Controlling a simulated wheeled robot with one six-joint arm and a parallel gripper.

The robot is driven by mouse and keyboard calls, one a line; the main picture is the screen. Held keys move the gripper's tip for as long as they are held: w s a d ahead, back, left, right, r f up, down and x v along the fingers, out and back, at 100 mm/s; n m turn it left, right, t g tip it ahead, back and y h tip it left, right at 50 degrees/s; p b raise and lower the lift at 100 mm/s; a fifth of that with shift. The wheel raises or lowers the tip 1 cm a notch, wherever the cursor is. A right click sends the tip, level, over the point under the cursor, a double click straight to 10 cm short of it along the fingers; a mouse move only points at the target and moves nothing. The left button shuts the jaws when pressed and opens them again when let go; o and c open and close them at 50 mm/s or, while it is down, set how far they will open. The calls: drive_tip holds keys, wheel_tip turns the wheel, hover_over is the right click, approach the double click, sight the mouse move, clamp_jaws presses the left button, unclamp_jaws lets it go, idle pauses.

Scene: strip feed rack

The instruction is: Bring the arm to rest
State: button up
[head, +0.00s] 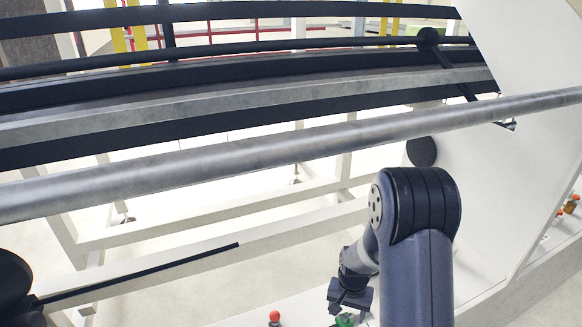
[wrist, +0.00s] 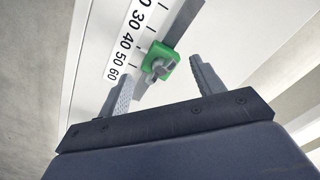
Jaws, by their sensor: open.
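My arm shows in the lower middle of the head view, bent at a dark rounded joint. My gripper (head: 349,296) hangs low to the left of that joint, above the white lower part of the rack. In the wrist view my gripper (wrist: 162,68) is open, with its two grey fingers apart and nothing held. A green block with a grey knob (wrist: 160,65) lies beyond and between the fingertips in the picture, beside a white number scale (wrist: 126,42). The green block (head: 345,320) shows partly at the bottom of the head view. I cannot tell if the fingers touch it.
A long steel bar (head: 230,158) crosses the head view in front of dark curved rails (head: 200,85). A white side panel (head: 500,190) stands at right. White frame beams (head: 230,222) run below. A red knob (head: 274,316) sits left of my gripper.

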drive_tip(key=m+p, duration=0.2)
drive_tip(key=m, duration=0.1)
drive_tip(key=shift+r, duration=0.15)
wheel_tip(320, 180, up, 10)
drive_tip(key=shift+r+b, duration=0.25)
drive_tip(key=shift+b, duration=0.15)
